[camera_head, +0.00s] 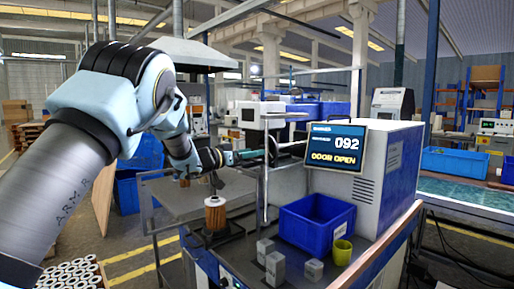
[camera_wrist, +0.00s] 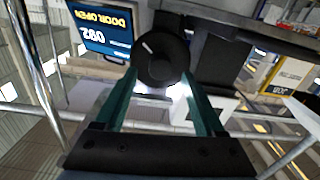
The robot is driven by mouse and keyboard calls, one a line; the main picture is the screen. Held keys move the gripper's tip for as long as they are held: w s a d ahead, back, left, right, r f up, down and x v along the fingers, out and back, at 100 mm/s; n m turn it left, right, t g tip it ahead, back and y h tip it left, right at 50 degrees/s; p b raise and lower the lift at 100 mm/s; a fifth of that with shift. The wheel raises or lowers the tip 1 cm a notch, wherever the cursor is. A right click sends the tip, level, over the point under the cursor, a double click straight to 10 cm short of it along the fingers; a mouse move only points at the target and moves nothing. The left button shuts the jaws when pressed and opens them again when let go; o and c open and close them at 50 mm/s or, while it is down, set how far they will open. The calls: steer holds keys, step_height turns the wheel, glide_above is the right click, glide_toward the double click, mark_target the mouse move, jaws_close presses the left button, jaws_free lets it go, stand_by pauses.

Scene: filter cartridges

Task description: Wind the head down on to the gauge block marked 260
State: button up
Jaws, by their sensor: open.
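My gripper (camera_head: 250,154) is stretched out to the right in the head view, at the upright post of the bench machine. In the wrist view its two green fingers (camera_wrist: 160,74) are apart, one on each side of a round black knob (camera_wrist: 158,50) with a white mark. I cannot tell whether they touch it. Three grey gauge blocks of differing height, a tall one (camera_head: 275,269), one behind it (camera_head: 264,249) and a low one (camera_head: 314,270), stand on the bench. Their markings are too small to read. The display (camera_head: 336,148) reads 092 and DOOR OPEN.
An orange pleated cartridge (camera_head: 215,214) stands on a dark base left of the post. The white machine housing (camera_head: 392,175) stands behind the bin. A chrome post (camera_wrist: 38,75) crosses the wrist view's left.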

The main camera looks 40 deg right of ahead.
steer(key=shift+d+p, duration=0.4)
steer(key=shift+d, duration=1.15)
jaws_close()
